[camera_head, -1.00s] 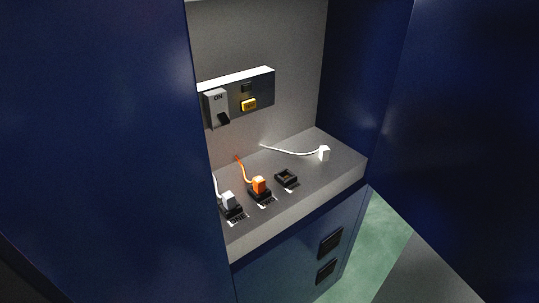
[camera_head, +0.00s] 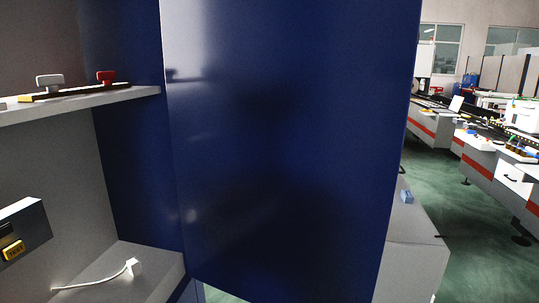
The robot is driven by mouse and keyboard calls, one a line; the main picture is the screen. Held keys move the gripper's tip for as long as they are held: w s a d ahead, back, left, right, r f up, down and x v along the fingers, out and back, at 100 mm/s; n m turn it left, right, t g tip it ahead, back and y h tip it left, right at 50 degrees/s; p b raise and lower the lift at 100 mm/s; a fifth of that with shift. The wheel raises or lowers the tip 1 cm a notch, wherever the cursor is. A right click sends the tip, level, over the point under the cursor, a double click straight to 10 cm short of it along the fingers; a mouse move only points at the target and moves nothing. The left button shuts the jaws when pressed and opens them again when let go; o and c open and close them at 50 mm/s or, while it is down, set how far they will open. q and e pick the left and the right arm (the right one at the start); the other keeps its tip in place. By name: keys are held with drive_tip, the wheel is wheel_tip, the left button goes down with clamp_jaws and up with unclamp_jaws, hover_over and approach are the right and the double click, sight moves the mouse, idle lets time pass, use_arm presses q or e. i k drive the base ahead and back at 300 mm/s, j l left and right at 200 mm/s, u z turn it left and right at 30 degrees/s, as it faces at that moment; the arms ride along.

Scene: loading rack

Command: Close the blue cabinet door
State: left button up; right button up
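The blue cabinet door (camera_head: 285,140) stands open and fills the middle of the head view. Its hinge side meets the cabinet's blue side wall (camera_head: 128,130) at the left. The open cabinet shows a grey shelf (camera_head: 95,101) with a white handle (camera_head: 49,81) and a red handle (camera_head: 107,77) above it. Below, a white plug (camera_head: 134,266) with a white cable lies on the cabinet's grey ledge (camera_head: 150,285). Neither of my grippers is in view.
A grey cabinet or bench (camera_head: 413,245) with a small blue object (camera_head: 406,196) stands beyond the door. Farther right are white workbenches with orange-red stripes (camera_head: 480,170). Green floor (camera_head: 460,225) between them is clear.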

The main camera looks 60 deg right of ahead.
sight(288, 119)
drive_tip(key=k+l+u, duration=0.1)
drive_tip(key=k+l, duration=0.15)
drive_tip(key=l, duration=0.3)
drive_tip(key=k+l+u, duration=0.1)
drive_tip(key=k+l, duration=0.2)
drive_tip(key=l, duration=0.25)
drive_tip(key=k+l+u, duration=0.1)
drive_tip(key=k+l, duration=0.2)
drive_tip(key=l, duration=0.2)
drive_tip(key=k+l+u, duration=0.15)
drive_tip(key=k+l, duration=0.15)
drive_tip(key=l, duration=0.2)
drive_tip(key=k+l, duration=0.1)
drive_tip(key=l, duration=0.3)
drive_tip(key=l+u, duration=0.1)
drive_tip(key=l, duration=0.25)
drive_tip(key=k+l, duration=0.15)
drive_tip(key=l, duration=0.25)
drive_tip(key=k+l+u, duration=0.15)
drive_tip(key=l, duration=0.6)
drive_tip(key=k+u, duration=0.05)
